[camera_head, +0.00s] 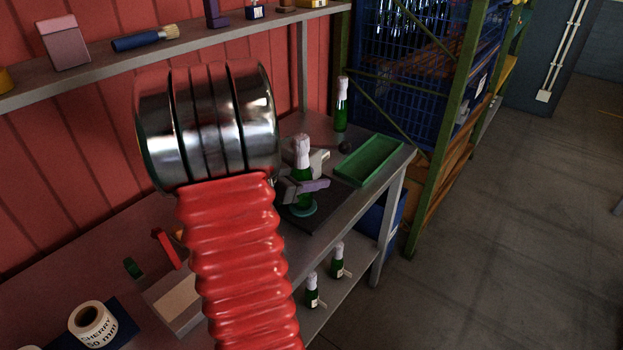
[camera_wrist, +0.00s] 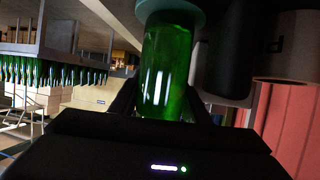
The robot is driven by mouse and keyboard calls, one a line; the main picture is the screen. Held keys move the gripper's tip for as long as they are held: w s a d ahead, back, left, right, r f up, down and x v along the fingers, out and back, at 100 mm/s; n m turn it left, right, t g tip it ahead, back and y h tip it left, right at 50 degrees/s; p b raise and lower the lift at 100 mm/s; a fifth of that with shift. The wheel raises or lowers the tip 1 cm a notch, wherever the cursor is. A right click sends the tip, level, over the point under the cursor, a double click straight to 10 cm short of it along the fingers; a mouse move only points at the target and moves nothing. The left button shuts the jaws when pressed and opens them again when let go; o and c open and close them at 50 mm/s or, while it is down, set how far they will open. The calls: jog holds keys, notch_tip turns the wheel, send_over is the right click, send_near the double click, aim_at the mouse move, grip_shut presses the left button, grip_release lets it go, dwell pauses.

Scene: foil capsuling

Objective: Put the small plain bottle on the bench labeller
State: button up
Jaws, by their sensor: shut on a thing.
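The small plain bottle (camera_head: 305,172) is green glass with pale foil on its neck, and no label shows on it. My gripper (camera_head: 306,188) is shut around its body and holds it upright. The bench labeller shows as a dark base plate (camera_head: 327,206) with a teal disc (camera_head: 303,210). The bottle is over this disc. In the wrist view the bottle (camera_wrist: 168,70) is between my fingers, its base end meeting the teal disc (camera_wrist: 180,14). I cannot tell whether it bears on the disc or hovers just above. A dark roller (camera_wrist: 226,55) stands close beside it.
A green tray (camera_head: 368,160) lies right of the labeller, with another foil-topped bottle (camera_head: 341,110) behind. Two labelled bottles (camera_head: 312,291) (camera_head: 338,262) stand on the lower shelf. A label roll (camera_head: 93,324) is at front left. An upper shelf (camera_head: 110,62) runs along the red wall.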

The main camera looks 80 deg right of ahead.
jog(key=o, duration=1.1)
jog(key=shift+r, duration=0.1)
jog(key=shift+w+a+r, duration=0.25)
jog(key=shift+w+a, duration=0.1)
jog(key=shift+a, duration=0.1)
jog(key=v, duration=1)
jog(key=shift+w+a, duration=0.15)
jog(key=shift+a, duration=0.15)
